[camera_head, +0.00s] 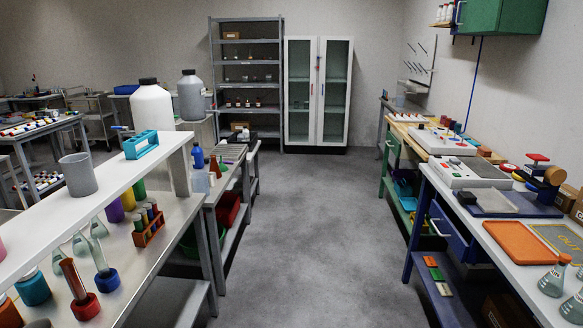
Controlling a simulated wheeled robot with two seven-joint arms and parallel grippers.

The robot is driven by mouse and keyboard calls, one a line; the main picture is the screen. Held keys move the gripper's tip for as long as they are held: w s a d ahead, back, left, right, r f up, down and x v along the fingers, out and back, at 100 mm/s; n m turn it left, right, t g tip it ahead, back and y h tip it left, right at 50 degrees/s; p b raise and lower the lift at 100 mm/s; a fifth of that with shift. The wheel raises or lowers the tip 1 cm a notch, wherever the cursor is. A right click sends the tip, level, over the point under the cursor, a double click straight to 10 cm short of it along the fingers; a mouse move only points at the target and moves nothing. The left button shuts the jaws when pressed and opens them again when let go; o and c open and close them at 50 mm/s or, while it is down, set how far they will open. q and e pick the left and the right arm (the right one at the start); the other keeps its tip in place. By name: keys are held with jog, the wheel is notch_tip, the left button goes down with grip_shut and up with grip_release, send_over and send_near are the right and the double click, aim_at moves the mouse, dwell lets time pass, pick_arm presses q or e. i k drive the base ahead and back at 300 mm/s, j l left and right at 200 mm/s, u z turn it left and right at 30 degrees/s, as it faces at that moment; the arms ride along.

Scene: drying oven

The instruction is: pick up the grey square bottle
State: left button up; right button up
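A grey bottle (191,98) with a dark cap stands upright at the left of the head view, behind a larger white bottle (152,108) with a black cap. I cannot tell from here whether its body is square. Neither of my grippers is in view, and nothing is seen touching the bottle.
A raised white shelf (112,192) over the left bench carries a grey cup (78,174) and a teal rack (141,144). Flasks and tubes stand below. The right bench holds an orange tray (517,243). The grey floor (305,230) between the benches is clear.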

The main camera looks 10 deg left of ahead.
aim_at(240, 137)
jog(key=i+u, duration=0.1)
jog(key=i, duration=2.2)
jog(key=i+l+u, duration=0.1)
jog(key=i+u, duration=0.2)
jog(key=i, duration=0.3)
jog(key=i+l+u, duration=0.35)
jog(key=i, duration=0.2)
jog(key=i+l+u, duration=0.3)
jog(key=i, duration=0.25)
